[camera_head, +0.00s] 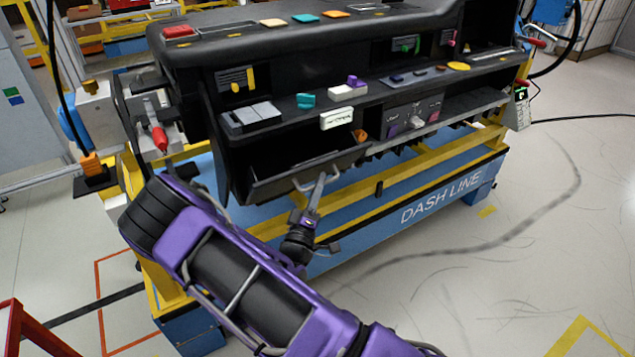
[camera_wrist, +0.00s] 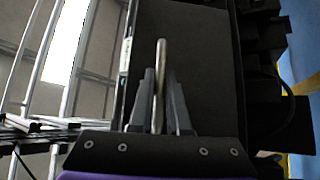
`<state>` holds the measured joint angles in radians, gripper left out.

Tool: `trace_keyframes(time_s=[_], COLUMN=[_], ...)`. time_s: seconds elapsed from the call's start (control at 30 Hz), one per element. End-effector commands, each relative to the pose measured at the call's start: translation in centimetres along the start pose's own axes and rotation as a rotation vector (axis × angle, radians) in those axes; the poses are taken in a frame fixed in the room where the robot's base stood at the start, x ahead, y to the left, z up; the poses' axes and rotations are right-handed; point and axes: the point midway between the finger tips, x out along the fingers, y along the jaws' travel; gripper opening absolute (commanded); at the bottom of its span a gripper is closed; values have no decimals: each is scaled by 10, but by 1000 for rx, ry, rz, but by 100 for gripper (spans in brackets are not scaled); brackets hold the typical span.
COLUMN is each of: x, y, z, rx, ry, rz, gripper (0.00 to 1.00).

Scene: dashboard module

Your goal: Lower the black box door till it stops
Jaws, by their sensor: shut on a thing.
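The black box door (camera_head: 290,183) is on the lower left of the dashboard's front in the head view. It is tilted outward, with a dark opening showing above its upper edge. In the wrist view, the dark panel (camera_wrist: 205,60) fills the middle behind the fingers. My gripper (camera_head: 312,192) is at the door's right front in the head view. In the wrist view, my gripper (camera_wrist: 160,98) has its two grey fingers closed around a thin pale bar (camera_wrist: 161,60), which looks like the door's handle. Its ends are partly hidden.
The black dashboard (camera_head: 240,50) rests on a blue and yellow stand (camera_head: 400,205). A red-tipped tool (camera_head: 159,138) is at the left end. Open floor (camera_head: 520,180) lies to the right.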

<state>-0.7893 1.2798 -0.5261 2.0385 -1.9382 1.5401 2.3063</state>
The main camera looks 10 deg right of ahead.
Motion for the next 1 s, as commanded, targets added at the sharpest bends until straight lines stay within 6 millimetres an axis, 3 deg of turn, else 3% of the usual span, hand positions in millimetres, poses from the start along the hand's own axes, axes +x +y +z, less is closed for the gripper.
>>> trace_keyframes(time_s=[0.33, 0.37, 0.5, 0.83, 1.0], x=[-1, -1, -1, -2, -22], y=[-2, -2, -1, -1, -2], z=[0, 0, 0, 0, 0], rx=[1, 0, 0, 0, -1], ry=[1, 1, 1, 1, 1], rz=[-5, -5, -4, -2, -5], gripper=[0, 20, 45, 45, 45])
